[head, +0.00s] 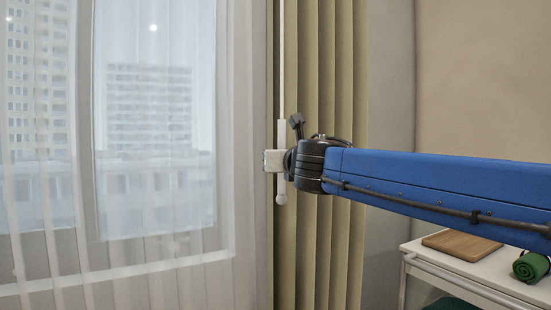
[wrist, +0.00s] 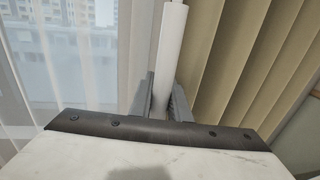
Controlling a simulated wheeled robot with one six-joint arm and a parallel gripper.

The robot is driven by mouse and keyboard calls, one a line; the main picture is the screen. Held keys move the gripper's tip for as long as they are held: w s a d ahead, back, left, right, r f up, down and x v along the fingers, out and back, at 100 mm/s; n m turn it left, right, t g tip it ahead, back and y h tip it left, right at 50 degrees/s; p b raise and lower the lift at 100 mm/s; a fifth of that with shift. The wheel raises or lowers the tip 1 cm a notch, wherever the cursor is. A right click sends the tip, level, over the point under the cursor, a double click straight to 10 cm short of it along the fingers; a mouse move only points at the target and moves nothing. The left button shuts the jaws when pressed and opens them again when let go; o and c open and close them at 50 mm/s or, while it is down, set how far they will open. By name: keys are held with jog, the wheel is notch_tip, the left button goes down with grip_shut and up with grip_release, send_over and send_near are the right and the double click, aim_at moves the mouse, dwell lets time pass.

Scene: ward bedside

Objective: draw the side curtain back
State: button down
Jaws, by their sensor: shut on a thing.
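The olive-beige side curtain (head: 313,70) hangs in gathered folds at the right of the window in the head view, and it fills the upper right of the wrist view (wrist: 250,60). A thin white draw rod with a thicker white handle (head: 282,130) hangs along the curtain's left edge. My gripper (head: 274,161) is at that handle. In the wrist view my gripper (wrist: 163,100) has a dark finger on each side of the white handle (wrist: 169,50) and is shut on it. The handle's rounded lower end shows below the gripper in the head view.
A sheer white curtain (head: 120,270) covers the window at left, with buildings outside. At lower right a white bedside table (head: 430,258) holds a wooden board (head: 461,245) and a rolled green cloth (head: 531,266). My blue arm reaches in from the right, above the table.

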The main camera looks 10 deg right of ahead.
jog(key=shift+d+r, duration=0.1)
jog(key=shift+d, duration=0.05)
jog(key=c, duration=1.7)
grip_release()
jog(key=shift+d, duration=0.15)
jog(key=shift+o, duration=0.2)
jog(key=s, duration=1.7)
jog(key=shift+s+d, duration=0.15)
jog(key=shift+d, duration=0.15)
